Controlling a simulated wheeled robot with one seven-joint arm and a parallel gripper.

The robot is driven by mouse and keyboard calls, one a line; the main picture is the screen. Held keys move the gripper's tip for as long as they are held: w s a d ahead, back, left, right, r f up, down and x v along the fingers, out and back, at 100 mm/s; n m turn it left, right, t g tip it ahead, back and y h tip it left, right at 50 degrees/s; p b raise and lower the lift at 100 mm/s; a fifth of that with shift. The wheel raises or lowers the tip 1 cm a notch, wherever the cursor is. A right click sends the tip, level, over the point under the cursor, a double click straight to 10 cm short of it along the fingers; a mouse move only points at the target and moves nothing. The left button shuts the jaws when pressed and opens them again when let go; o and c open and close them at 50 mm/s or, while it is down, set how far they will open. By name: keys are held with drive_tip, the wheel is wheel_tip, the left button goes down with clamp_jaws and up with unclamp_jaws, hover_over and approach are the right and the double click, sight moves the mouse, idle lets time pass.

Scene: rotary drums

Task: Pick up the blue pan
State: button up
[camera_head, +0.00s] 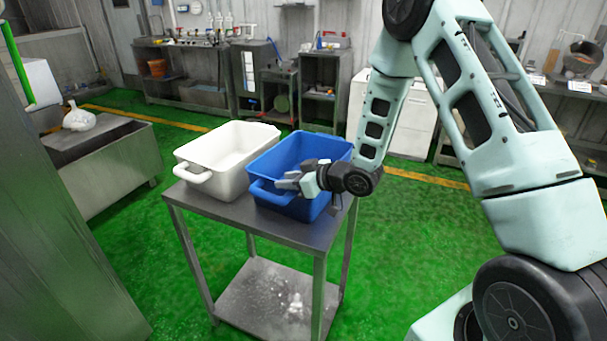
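The blue pan (270,162) is a deep rectangular tub with a loop handle (270,193) on its near side. It stands upright on the top of a small metal table (215,207), on the right half. My gripper (286,182) is at the pan's near side, by the handle and the near rim. The fingertips are small and partly merge with the pan and handle, so I cannot tell whether they are shut on it. My wrist hides part of the pan's right side.
A white pan (222,150) with a similar handle stands close on the left of the blue pan. The table has a lower shelf (262,300) with white residue. A metal cabinet (70,230) stands at the left. Green floor (400,230) is clear right of the table.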

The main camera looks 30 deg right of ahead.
drive_tip(key=shift+x, duration=1.45)
clamp_jaws()
drive_tip(key=shift+a+r, duration=0.1)
